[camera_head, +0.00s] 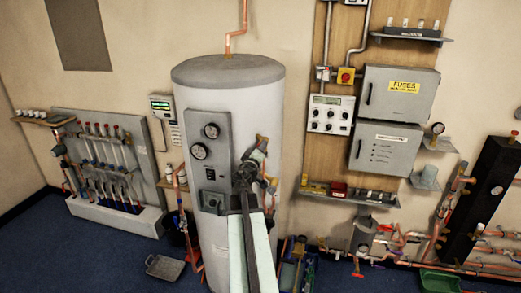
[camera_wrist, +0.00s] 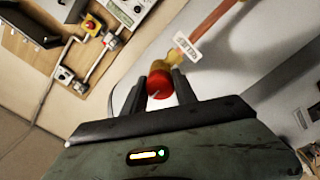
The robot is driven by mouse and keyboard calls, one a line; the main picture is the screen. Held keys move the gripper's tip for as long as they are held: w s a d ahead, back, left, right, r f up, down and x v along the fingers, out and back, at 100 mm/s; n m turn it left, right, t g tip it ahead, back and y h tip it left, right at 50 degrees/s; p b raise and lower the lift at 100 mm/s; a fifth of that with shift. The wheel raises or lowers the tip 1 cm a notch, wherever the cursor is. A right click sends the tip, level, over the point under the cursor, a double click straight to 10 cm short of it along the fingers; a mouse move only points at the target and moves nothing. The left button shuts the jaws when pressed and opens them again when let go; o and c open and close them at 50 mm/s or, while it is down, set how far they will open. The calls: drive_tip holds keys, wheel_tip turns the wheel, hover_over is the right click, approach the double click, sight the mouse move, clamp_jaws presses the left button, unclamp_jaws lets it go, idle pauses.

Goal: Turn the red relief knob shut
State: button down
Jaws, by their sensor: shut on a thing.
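The red relief knob (camera_wrist: 159,84) shows in the wrist view, between the two dark fingers of my gripper (camera_wrist: 161,88). The fingers are shut on it, one on each side. A brass fitting (camera_wrist: 172,58) sits just behind the knob and joins a copper pipe (camera_wrist: 208,30). A white label (camera_wrist: 187,48) hangs by the fitting; its lettering is not clearly readable. In the head view my gripper (camera_head: 256,150) is at the front right of the grey cylinder (camera_head: 228,90), and it and my arm hide the knob there.
A grey panel with gauges (camera_head: 208,150) is on the cylinder, just left of my gripper. Grey boxes (camera_head: 398,93) and a shelf (camera_head: 345,195) are on the wooden board to the right. Copper pipes (camera_head: 480,250) run low at the right. Blue floor is open at the front left.

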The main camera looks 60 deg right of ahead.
drive_tip(key=shift+n, duration=0.3)
drive_tip(key=c, duration=1)
unclamp_jaws()
drive_tip(key=shift+o, duration=0.2)
drive_tip(key=shift+a, duration=0.15)
